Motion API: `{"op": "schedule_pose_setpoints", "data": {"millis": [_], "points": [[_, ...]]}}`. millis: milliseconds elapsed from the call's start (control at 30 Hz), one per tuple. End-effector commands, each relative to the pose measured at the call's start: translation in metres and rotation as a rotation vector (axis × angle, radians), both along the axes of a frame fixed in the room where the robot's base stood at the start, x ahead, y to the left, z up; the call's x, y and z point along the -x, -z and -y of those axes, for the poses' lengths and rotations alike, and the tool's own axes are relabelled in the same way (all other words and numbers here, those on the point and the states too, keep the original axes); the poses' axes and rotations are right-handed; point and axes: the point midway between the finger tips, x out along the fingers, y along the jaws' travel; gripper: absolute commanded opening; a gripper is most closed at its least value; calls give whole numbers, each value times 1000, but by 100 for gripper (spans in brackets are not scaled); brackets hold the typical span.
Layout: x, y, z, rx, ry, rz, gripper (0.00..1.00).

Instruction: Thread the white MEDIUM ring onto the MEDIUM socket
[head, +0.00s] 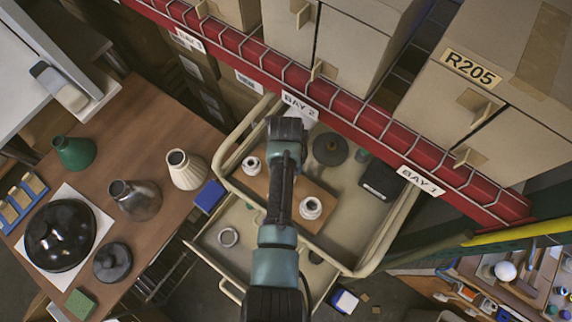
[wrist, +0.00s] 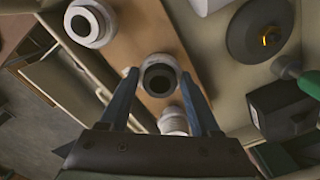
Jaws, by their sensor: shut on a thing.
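The white ring (wrist: 148,66) shows in the wrist view between the tips of my gripper (wrist: 158,76), which is shut on it. Its opening is dark, and I cannot tell whether a socket is inside it. A white ribbed socket (wrist: 173,122) stands just below it in the picture, partly covered. Another white socket (wrist: 90,24) stands at the upper left. In the head view, two white sockets show on the wooden board, one left of my arm (head: 252,165) and one right of it (head: 311,208). My arm hides the ring and fingertips there.
The wooden board (head: 317,190) lies on the cart top (head: 345,230). A dark disc-shaped part (head: 330,148) and a black box (head: 383,180) are at its right. Lamp shades stand on the brown table (head: 150,105) at left.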

Motion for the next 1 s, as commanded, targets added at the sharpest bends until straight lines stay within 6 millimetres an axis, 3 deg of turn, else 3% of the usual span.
{"op": "schedule_pose_setpoints", "data": {"millis": [133, 467, 600, 633, 800, 1000], "points": [[6, 6, 0, -1, 125, -15, 0], [6, 6, 0, -1, 150, -15, 0], [6, 6, 0, -1, 244, -15, 0], [5, 6, -1, -1, 254, -14, 65], [4, 4, 0, -1, 249, -10, 96], [2, 3, 0, -2, 249, -6, 98]]}}
